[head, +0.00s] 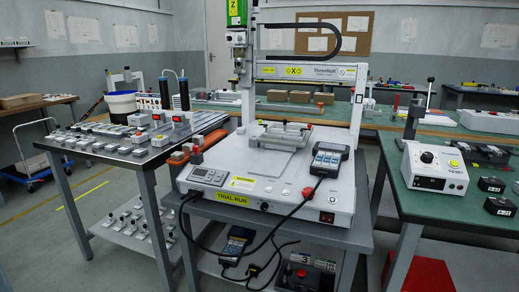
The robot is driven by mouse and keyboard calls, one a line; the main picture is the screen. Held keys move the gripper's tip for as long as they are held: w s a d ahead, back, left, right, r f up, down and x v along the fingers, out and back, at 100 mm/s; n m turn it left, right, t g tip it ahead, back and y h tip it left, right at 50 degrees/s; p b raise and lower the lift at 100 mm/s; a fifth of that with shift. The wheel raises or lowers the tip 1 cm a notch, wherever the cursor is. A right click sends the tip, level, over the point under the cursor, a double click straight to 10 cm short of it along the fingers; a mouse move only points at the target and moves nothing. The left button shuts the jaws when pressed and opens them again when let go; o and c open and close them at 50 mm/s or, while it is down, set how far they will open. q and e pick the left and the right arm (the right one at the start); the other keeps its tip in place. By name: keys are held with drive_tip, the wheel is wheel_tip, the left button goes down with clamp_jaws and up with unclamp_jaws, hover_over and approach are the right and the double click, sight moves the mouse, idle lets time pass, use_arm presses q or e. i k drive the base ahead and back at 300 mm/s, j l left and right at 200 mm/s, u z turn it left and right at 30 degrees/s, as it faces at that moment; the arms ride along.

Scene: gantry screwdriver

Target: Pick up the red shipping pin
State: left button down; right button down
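The white gantry screwdriver machine (262,185) stands on a grey cart in the middle of the head view. The green Z-axis unit (237,35) stands at the upper left of the gantry. No pin can be made out clearly on it. A clamp-like metal fixture (281,136) sits on the deck. Neither gripper is in view.
A green bench (440,205) with a white control box (433,167) stands right. Black cables hang at the machine's front. Open floor lies at lower left.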

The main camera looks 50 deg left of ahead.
sight(196, 148)
drive_tip(key=u, duration=2.05)
